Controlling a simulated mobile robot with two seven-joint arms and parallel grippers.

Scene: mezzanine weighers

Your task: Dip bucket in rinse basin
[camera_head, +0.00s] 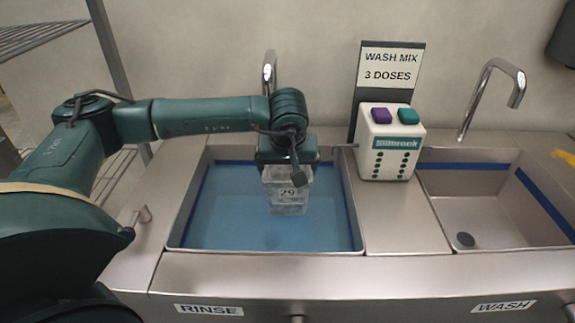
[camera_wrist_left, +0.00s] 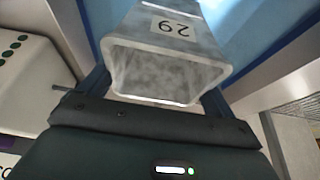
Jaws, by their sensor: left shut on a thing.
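A clear bucket (camera_head: 287,194) marked 29 hangs upright below my left gripper (camera_head: 287,165), over or in the water of the rinse basin. My left gripper is shut on the bucket near its top. The rinse basin (camera_head: 180,225) holds blue water, and its front edge carries the RINSE label. I cannot tell for sure how deep the bucket's lower end sits in the water. In the left wrist view the bucket (camera_wrist_left: 165,70) fills the space between the fingers, its rim toward the camera. My right gripper does not show.
A white dispenser (camera_head: 391,148) with purple and teal buttons stands between the basins, before a sign reading WASH MIX 3 DOSES (camera_head: 390,65). The wash basin (camera_head: 480,185) at right looks empty. Taps (camera_head: 269,75) rise behind the basins. A wire rack (camera_head: 40,40) stands at left.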

